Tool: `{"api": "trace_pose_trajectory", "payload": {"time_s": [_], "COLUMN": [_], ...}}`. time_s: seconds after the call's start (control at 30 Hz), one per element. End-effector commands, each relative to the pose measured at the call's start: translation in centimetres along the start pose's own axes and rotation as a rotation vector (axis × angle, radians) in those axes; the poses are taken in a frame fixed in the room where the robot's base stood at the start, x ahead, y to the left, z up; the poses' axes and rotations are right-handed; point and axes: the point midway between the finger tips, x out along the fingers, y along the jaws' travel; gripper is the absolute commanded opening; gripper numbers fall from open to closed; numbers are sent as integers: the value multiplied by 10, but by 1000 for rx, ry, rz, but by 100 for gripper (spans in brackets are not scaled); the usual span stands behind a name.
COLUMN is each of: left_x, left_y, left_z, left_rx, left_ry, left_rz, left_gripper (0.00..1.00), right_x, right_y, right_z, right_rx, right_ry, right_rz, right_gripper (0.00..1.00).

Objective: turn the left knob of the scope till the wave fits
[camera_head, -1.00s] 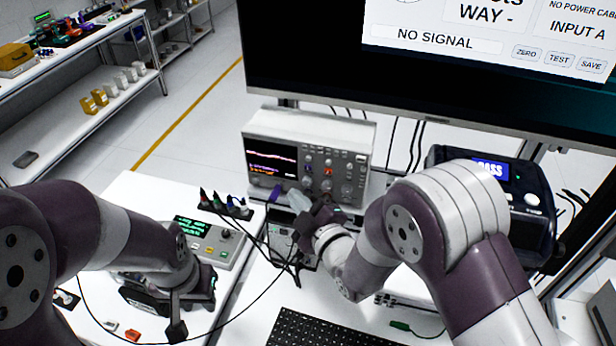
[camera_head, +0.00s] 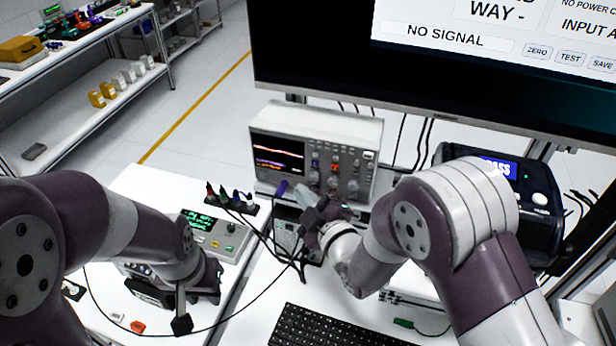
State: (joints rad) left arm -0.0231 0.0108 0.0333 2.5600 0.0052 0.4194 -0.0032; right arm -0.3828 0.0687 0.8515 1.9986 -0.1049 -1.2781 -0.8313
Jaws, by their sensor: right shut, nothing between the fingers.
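The scope (camera_head: 372,132) is a pale box with a dark screen (camera_head: 278,152) on the left of its front and several knobs and buttons on the right. Light and reddish traces show on the screen, too small to judge the fit. Contact with a knob cannot be told, and the fingers cover part of the panel.
A big monitor (camera_head: 330,60) reading "NO SIGNAL" hangs behind. Coloured probes (camera_head: 228,198) with dark cables stand left of the scope, by a bench instrument (camera_head: 212,232) with a green display. A keyboard (camera_head: 320,328) lies in front, and a dark device (camera_head: 540,200) stands at right.

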Motion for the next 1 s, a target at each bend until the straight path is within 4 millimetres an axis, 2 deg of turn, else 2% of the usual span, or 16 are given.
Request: {"api": "trace_pose_trajectory", "payload": {"time_s": [0.87, 0.93, 0.97, 1.0], "left_x": [0, 3, 7, 17], "left_y": [0, 0, 0, 0], "left_z": [0, 0, 1, 2], "left_rx": [0, 0, 0, 0], "left_ry": [0, 0, 0, 1], "left_rz": [0, 0, 0, 0], "left_gripper": [33, 33, 33, 33], "right_x": [0, 0, 1, 2], "right_y": [0, -4, -12, -29], "right_z": [0, 0, -2, -6], "right_rx": [0, 0, -1, -4], "right_ry": [0, 5, 14, 38], "right_rz": [0, -4, -13, -35], "right_gripper": [0, 20, 29, 35]}}
